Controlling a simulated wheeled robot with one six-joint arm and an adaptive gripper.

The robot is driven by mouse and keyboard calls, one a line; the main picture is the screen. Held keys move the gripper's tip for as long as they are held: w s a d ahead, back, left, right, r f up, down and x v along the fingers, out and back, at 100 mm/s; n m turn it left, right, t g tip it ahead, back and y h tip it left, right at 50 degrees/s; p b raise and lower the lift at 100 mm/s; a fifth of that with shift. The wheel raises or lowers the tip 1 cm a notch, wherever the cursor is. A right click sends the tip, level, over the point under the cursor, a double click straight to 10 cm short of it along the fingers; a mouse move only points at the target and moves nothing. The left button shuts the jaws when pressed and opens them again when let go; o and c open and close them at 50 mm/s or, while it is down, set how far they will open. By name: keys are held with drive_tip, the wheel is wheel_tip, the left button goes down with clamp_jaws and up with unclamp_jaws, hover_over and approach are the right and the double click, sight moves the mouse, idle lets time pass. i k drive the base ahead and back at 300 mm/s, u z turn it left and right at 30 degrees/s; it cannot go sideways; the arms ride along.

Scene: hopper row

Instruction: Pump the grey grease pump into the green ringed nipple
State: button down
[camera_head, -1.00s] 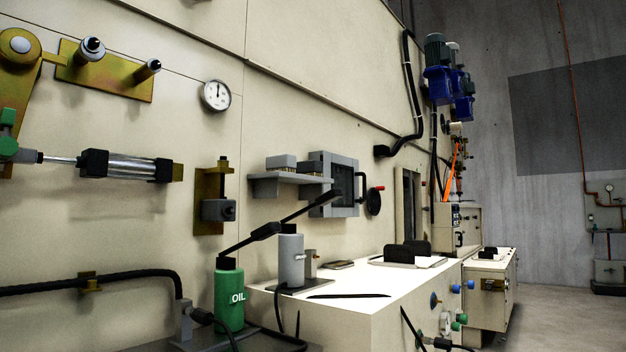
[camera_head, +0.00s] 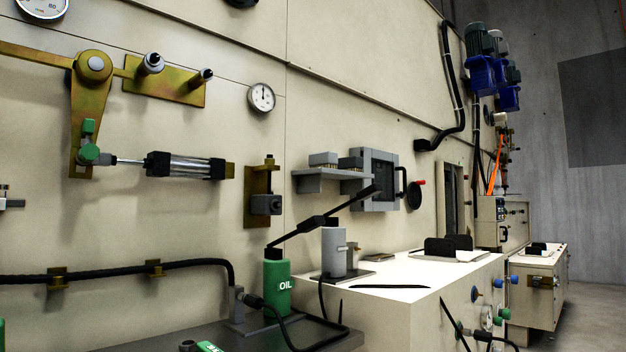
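The grey grease pump (camera_head: 333,252) stands upright on the near left part of the white-topped cabinet, with a black lever angled up to the right. A black hose (camera_head: 322,298) hangs down near its base. Small fittings sit on the cabinet's right-hand face, among them green ones (camera_head: 503,315) and a blue one (camera_head: 513,281). They are too small to tell which is a green ringed nipple. My gripper is not in view.
A green pump marked OIL (camera_head: 277,283) with its own black lever stands on a dark bench (camera_head: 225,336) left of the cabinet (camera_head: 378,312). Wall fixtures include a grey shelf (camera_head: 325,182) and a gauge (camera_head: 262,97). Floor (camera_head: 585,325) shows clear at the right.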

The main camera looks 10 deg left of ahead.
sight(369, 192)
drive_tip(key=u, duration=0.9)
drive_tip(key=i, duration=0.5)
drive_tip(key=u, duration=0.05)
